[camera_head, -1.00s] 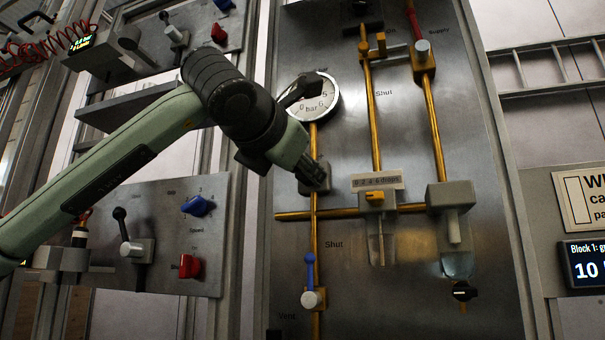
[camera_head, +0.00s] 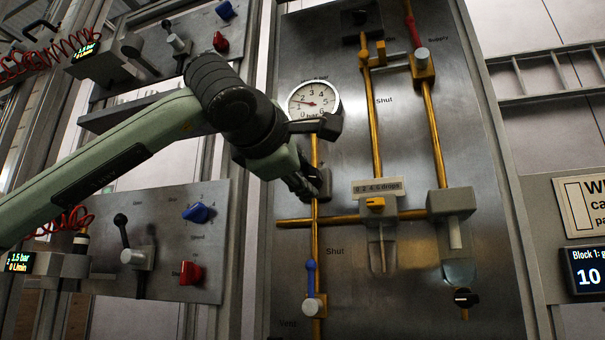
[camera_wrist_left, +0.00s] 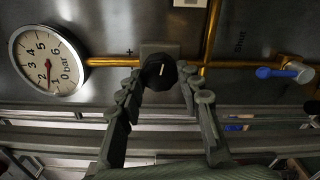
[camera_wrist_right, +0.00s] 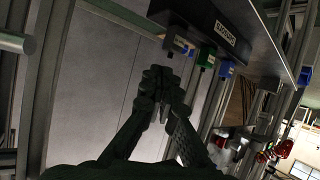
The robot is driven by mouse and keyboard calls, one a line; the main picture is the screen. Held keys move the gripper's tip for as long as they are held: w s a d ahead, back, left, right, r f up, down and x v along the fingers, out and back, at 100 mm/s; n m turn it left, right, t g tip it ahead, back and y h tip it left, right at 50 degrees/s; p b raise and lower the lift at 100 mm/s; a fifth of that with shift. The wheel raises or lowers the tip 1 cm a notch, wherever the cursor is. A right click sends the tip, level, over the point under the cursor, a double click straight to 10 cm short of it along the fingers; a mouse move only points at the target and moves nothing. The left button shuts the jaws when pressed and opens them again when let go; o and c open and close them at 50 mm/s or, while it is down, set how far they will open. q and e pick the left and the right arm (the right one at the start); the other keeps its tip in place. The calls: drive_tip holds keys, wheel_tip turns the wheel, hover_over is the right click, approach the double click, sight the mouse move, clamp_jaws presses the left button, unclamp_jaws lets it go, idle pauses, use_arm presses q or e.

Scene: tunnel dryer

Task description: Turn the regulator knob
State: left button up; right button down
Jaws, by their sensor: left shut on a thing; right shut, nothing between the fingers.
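The black regulator knob (camera_wrist_left: 158,71) with a white mark sits on a grey block on the brass pipe in the left wrist view. My left gripper (camera_wrist_left: 160,86) is shut on it, one finger on each side. In the head view, my left gripper (camera_head: 312,188) covers most of the knob. The round pressure gauge (camera_head: 313,99) is above the gripper; its red needle points left, between about 1 and 2 bar. The gauge also shows in the left wrist view (camera_wrist_left: 47,61). My right gripper (camera_wrist_right: 162,85) is shut and empty, away from the panel.
A blue lever (camera_head: 311,278) is on the pipe below the gripper. An orange knob with a drops scale (camera_head: 376,204) and a glass bowl (camera_head: 459,271) are to the right. A side panel with a blue knob (camera_head: 198,212) and red knob (camera_head: 190,272) is left.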

idle(0.6)
use_arm(q)
drive_tip(key=o, duration=1.2)
drive_tip(key=shift+c, duration=0.2)
drive_tip(key=v, duration=1.2)
